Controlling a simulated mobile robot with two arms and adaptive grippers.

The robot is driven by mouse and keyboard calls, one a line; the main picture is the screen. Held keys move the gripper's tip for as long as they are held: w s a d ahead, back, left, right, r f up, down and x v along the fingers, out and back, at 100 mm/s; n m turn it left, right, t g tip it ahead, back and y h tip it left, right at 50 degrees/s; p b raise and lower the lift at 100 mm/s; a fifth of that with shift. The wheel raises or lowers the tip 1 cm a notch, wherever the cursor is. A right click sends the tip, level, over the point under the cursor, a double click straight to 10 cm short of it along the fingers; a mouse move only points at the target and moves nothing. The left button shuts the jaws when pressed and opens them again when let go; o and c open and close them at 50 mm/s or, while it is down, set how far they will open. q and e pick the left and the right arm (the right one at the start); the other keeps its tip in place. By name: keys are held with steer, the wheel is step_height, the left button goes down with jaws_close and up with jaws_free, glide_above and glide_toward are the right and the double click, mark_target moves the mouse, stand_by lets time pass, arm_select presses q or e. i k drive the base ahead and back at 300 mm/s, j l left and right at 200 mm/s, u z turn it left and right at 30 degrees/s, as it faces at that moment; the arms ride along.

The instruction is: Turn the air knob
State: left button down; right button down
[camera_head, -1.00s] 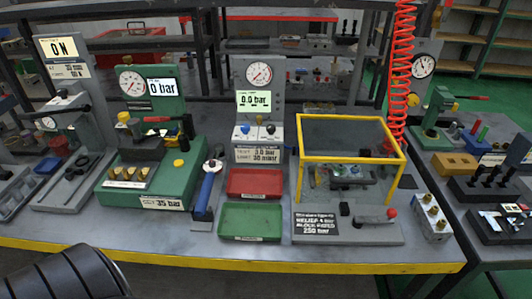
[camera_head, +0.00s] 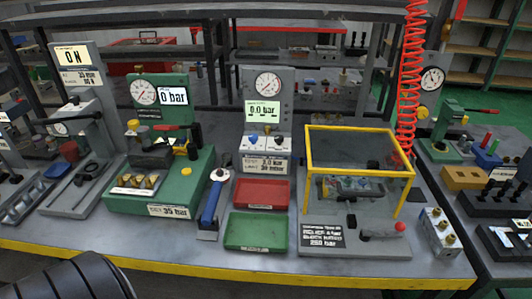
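The grey test station (camera_head: 267,100) stands at the middle of the bench, with a round dial gauge (camera_head: 268,85) and a green display (camera_head: 263,111) reading 0.0 bar. Below the display are a blue knob (camera_head: 253,140) and a dark knob (camera_head: 279,141) on a white panel. Their labels are too small to read, so I cannot tell which one is marked air. Nothing touches either knob. A black ribbed part of my own body shows at the lower left. Neither of my grippers is in view.
A red tray (camera_head: 262,194) and a green tray (camera_head: 255,231) lie in front of the station. A blue-handled tool (camera_head: 212,202) and a green pump unit (camera_head: 165,190) stand left. A yellow-framed guard (camera_head: 360,133) stands right, near a red coiled hose (camera_head: 408,80). The bench has a yellow front edge.

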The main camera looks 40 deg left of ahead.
mark_target(278, 139)
steer(key=k+j+z, duration=0.15)
steer(key=j, duration=0.25)
steer(key=k+j+z, duration=0.2)
steer(key=j, duration=0.2)
steer(key=k+j+z, duration=0.15)
steer(key=j, duration=0.2)
